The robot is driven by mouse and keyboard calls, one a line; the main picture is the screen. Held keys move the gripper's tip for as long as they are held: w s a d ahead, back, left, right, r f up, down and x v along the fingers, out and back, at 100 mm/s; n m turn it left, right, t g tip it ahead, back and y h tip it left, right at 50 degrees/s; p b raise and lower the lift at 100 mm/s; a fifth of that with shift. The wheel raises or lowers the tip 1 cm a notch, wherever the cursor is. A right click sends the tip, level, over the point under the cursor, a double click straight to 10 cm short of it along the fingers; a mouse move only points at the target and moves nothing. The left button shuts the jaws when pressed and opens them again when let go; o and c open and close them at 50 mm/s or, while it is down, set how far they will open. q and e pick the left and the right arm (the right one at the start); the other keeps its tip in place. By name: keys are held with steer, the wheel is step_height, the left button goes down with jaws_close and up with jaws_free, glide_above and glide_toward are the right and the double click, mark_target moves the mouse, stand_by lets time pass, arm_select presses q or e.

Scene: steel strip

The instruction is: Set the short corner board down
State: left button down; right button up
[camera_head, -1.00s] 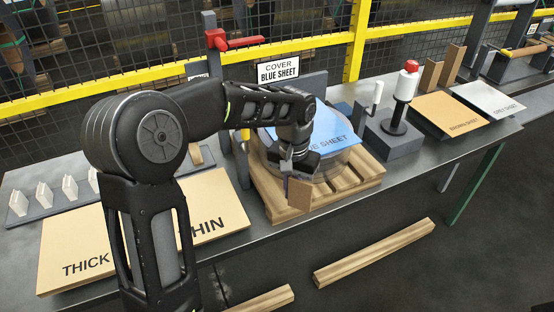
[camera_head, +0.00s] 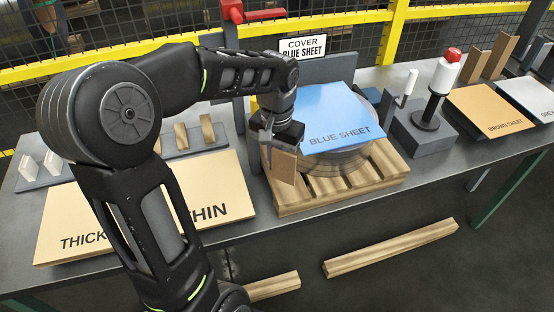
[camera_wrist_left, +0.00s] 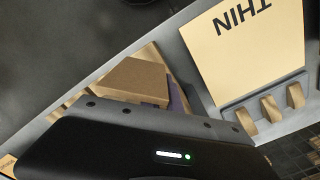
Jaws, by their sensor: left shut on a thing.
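My left gripper (camera_head: 274,143) is shut on the short corner board (camera_head: 284,166), a small brown piece. It holds the board at the front left side of the pallet, beside the coil. In the left wrist view the board (camera_wrist_left: 132,80) sticks out past the dark gripper body, which hides part of it. A blue sheet (camera_head: 330,115) marked BLUE SHEET lies on top of the steel coil (camera_head: 340,162), which rests on the wooden pallet (camera_head: 390,170). My right gripper is not in view.
THICK and THIN boards (camera_head: 232,185) lie at the left, with a rack (camera_head: 40,180) of small pieces behind. A stand with a red-topped white roll (camera_head: 446,70), a brown sheet (camera_head: 490,110) and two upright brown boards (camera_head: 500,58) are at the right. Timbers (camera_head: 390,248) lie below the table.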

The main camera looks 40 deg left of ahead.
mark_target(277, 191)
arm_select(q)
steer(key=shift+f+b, duration=2.35)
steer(key=shift+f, duration=1.15)
steer(key=shift+f, duration=0.3)
steer(key=c, duration=1.5)
jaws_free()
steer(key=shift+r, duration=0.1)
step_height(277, 191, up, 8)
steer(key=shift+f, duration=0.2)
